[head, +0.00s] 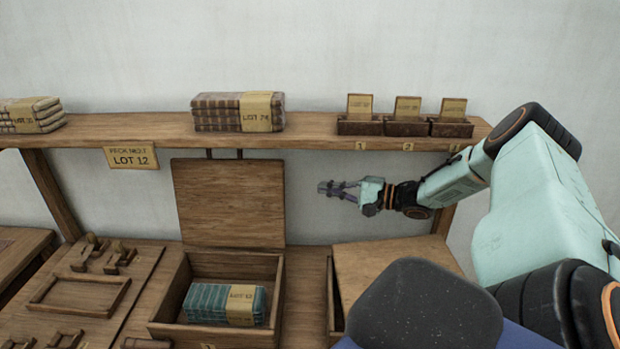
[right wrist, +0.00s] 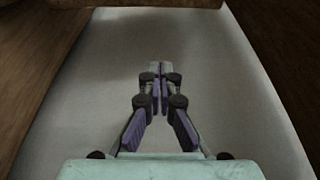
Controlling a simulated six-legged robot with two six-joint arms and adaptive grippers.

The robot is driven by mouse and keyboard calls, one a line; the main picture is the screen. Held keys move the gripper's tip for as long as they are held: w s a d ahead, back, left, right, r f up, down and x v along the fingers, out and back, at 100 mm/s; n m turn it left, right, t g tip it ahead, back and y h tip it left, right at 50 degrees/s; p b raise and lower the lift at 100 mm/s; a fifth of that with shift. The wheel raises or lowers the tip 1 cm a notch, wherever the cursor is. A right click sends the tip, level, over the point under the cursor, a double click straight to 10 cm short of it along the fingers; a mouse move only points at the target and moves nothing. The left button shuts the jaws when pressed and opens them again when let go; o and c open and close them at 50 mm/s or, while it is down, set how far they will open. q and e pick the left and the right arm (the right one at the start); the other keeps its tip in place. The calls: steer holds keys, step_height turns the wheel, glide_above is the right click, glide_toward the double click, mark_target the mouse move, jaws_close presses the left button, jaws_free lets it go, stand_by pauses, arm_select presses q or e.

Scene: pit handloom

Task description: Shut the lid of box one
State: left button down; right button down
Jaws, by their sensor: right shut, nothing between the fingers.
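A wooden box (head: 168,303) stands open on the bench, with its lid (head: 229,203) raised nearly upright at the back. Inside lies a teal cloth bundle (head: 215,300) with a tan paper band. The number on the box front is cut off at the picture's bottom, so I cannot read it surely. My right gripper (head: 325,188) is shut and empty, in the air to the right of the raised lid and apart from it. Its closed fingers also show in the right wrist view (right wrist: 158,69). My left gripper is not in view.
A second box with its lid (head: 385,262) down stands at right, partly hidden by a dark rounded shape. A shelf (head: 320,132) above holds cloth bundles (head: 238,111) and small card holders (head: 406,127). Wooden fittings (head: 80,293) lie at left.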

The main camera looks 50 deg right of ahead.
steer(key=w+a+b, duration=0.3)
steer(key=w+a, duration=0.2)
steer(key=a, duration=0.1)
steer(key=shift+w+a+r+b, duration=0.25)
steer(key=shift+w+a+b, duration=0.05)
steer(key=shift+a, duration=0.05)
stand_by(0.5)
steer(key=shift+d+f, duration=0.1)
